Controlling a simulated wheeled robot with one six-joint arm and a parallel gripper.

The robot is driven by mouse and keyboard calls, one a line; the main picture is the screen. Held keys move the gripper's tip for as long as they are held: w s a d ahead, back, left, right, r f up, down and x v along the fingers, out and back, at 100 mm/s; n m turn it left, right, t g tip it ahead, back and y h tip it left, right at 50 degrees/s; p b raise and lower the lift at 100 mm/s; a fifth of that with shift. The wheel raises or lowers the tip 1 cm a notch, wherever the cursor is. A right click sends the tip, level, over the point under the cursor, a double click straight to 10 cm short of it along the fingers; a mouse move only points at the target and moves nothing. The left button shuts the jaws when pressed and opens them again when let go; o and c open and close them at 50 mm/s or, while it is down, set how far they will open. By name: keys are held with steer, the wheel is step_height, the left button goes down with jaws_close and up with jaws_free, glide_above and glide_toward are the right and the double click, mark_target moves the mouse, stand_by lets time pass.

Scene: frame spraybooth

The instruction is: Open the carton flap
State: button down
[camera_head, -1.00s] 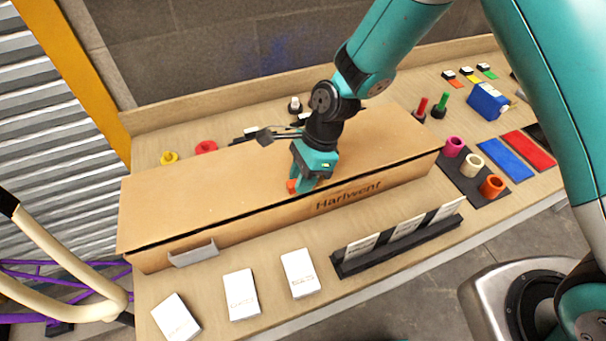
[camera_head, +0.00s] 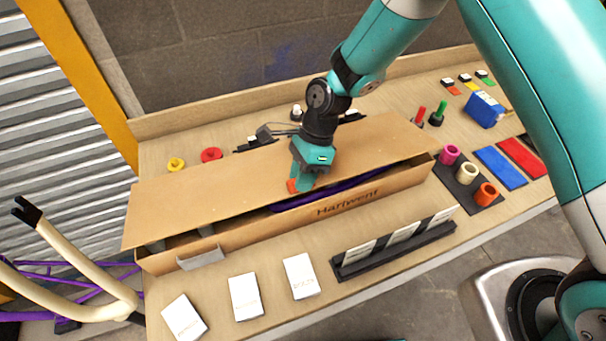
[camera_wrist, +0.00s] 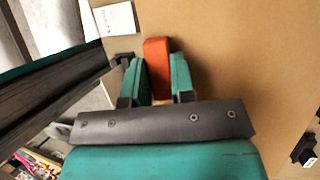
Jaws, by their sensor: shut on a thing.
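The long brown carton (camera_head: 290,217) lies on the bench with its lid flap (camera_head: 215,192) partly raised along the front edge. Through the gap a purple thing (camera_head: 340,190) shows inside. An orange tab (camera_head: 291,186) sits at the flap's front edge. My gripper (camera_head: 301,183) is shut on this tab. In the wrist view the orange tab (camera_wrist: 157,68) stands between the two teal fingers, with the flap (camera_wrist: 235,60) behind it. Most of the carton's inside is hidden under the flap.
White cards (camera_head: 245,297) lie in front of the carton, beside a black rack (camera_head: 394,248) of cards. Coloured rings (camera_head: 467,174) and a blue box (camera_head: 487,109) stand to the right. Red and yellow rings (camera_head: 211,155) are behind. A cream and purple frame (camera_head: 80,258) stands at left.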

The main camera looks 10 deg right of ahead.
steer(key=shift+w+a+r+g+p, duration=0.1)
steer(key=shift+w+r+g+p, duration=0.2)
steer(key=shift+r+p, duration=0.35)
steer(key=shift+w+a+r+g+p, duration=0.1)
steer(key=shift+w+r+g+p, duration=0.2)
steer(key=shift+r+p, duration=0.3)
steer(key=shift+f, duration=0.1)
steer(key=shift+w+r+g+p, duration=0.3)
steer(key=shift+r+p, duration=0.35)
steer(key=shift+p, duration=0.4)
steer(key=shift+w+a+r+m+g+h+p, duration=0.15)
steer(key=shift+w+r+m+g+h+p, duration=0.2)
steer(key=shift+p, duration=0.15)
steer(key=r+p, duration=0.1)
steer(key=w+r+g+p, duration=0.1)
steer(key=p, duration=0.1)
steer(key=shift+w+a, duration=0.2)
steer(key=shift+w, duration=0.05)
steer(key=shift+f, duration=0.1)
steer(key=shift+c, duration=0.4)
jaws_free()
